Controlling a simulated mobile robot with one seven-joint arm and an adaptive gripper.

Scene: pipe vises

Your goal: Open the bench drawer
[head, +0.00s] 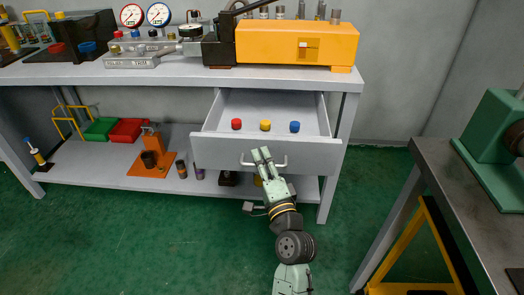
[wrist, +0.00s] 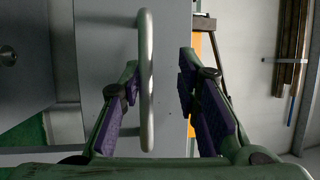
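The bench drawer (head: 265,153) is pulled out from under the bench top, and its inside shows. Its bar handle (head: 281,165) is on the front panel. My gripper (head: 262,154) is at the handle. In the wrist view the handle (wrist: 147,80) runs upright between the two fingers of my gripper (wrist: 159,62), nearer the left finger. The fingers are apart, with a clear gap between the handle and the right finger. Whether the left finger touches the handle is hard to tell.
Red, yellow and blue caps (head: 265,125) lie in the drawer. The bench top (head: 180,75) carries gauges and an orange machine (head: 297,42). A lower shelf (head: 100,170) holds bins and tools. A dark-topped table (head: 470,215) stands at right. The green floor is clear at left.

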